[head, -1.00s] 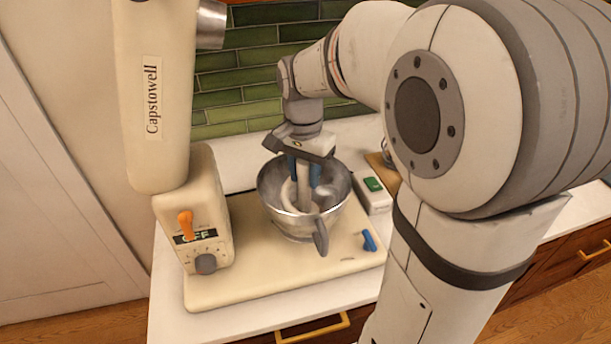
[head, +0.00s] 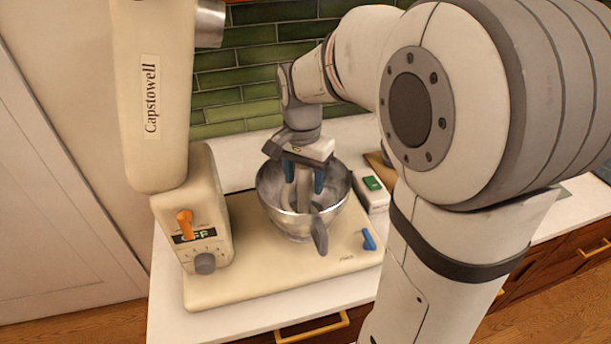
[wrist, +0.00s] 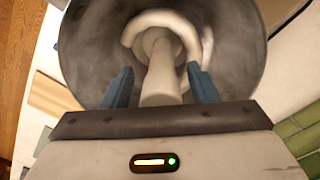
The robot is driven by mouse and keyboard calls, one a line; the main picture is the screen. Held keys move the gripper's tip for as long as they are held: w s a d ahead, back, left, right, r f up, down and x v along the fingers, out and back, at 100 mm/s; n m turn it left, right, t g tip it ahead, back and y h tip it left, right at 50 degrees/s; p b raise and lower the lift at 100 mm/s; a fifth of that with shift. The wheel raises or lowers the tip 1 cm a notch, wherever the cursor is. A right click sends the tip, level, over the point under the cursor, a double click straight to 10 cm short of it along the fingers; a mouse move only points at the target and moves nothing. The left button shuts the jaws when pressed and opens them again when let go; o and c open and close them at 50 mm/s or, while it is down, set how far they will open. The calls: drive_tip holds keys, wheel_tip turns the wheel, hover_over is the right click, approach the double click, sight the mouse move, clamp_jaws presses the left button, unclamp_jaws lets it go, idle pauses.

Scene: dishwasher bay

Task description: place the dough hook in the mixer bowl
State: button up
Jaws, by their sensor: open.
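The steel mixer bowl (head: 283,217) stands on the cream mixer base, its handle toward the front. The pale dough hook (wrist: 160,75) is inside the bowl, its shank rising toward my gripper and its curved end deeper in the bowl. My gripper (wrist: 158,88) points down into the bowl mouth with its blue fingers apart, one on each side of the shank. A gap shows between each finger and the shank in the wrist view. In the head view my gripper (head: 304,180) is over the bowl and partly hides the hook.
The raised mixer head (head: 150,100) is at the left, above the column with an orange lever (head: 185,222) and a dial. A blue lever (head: 368,239) is right of the bowl. A box with a green switch (head: 372,184) stands behind it.

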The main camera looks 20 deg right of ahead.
wheel_tip(320, 180, up, 11)
drive_tip(key=shift+w+a+r, duration=0.1)
drive_tip(key=shift+r, duration=0.35)
drive_tip(key=shift+s, duration=0.2)
drive_tip(key=s+f+n+t, duration=0.1)
drive_tip(key=s+f+n, duration=0.2)
drive_tip(key=s, duration=0.1)
drive_tip(key=s+f+n+t, duration=0.1)
drive_tip(key=s+f+n, duration=0.2)
drive_tip(key=s+f, duration=0.1)
drive_tip(key=s+f+n+t, duration=0.1)
drive_tip(key=s+f+n, duration=0.2)
drive_tip(key=s, duration=0.3)
drive_tip(key=shift+d+f, duration=0.3)
drive_tip(key=shift+d, duration=0.1)
